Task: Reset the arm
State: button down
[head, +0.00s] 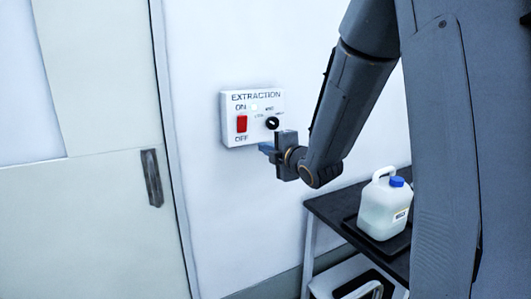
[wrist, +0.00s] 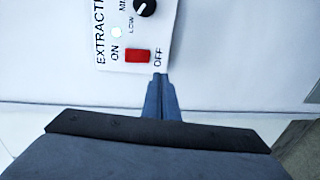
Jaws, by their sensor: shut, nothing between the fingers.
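My gripper (head: 266,147) is in front of the wall, just below the white extraction control box (head: 228,131). The box carries a red rocker switch (head: 241,124) marked ON and OFF, a black knob (head: 272,123) and a small light that looks white. In the wrist view my gripper (wrist: 159,77) has its blue fingers together, with nothing between them. The fingertips point at the box's edge near the OFF label, close to the red switch (wrist: 138,55). I cannot tell whether they touch the box. My arm hides part of the wall to the right.
A dark table (head: 322,207) stands at the lower right with a white jug (head: 384,210) with a blue cap in a black tray (head: 352,226). A pale door (head: 95,215) with a dark handle (head: 152,178) is at the left. The wall between door and box is clear.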

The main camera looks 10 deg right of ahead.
dwell(0.3)
jog(key=s+d+f+m+g+h, duration=0.2)
jog(key=s+f+m+g+h, duration=0.35)
jog(key=s+f+m, duration=0.7)
jog(key=s+a+f+m+g, duration=0.1)
jog(key=s+f+m+g, duration=0.2)
jog(key=s, duration=0.6)
jog(key=s+a+f+m+g+y, duration=0.1)
jog(key=s+f+m+g, duration=0.2)
jog(key=s, duration=0.7)
jog(key=m+g, duration=0.2)
jog(key=g, duration=0.1)
jog(key=shift+s+f, duration=0.15)
jog(key=shift+f, duration=0.25)
jog(key=shift+y, duration=0.25)
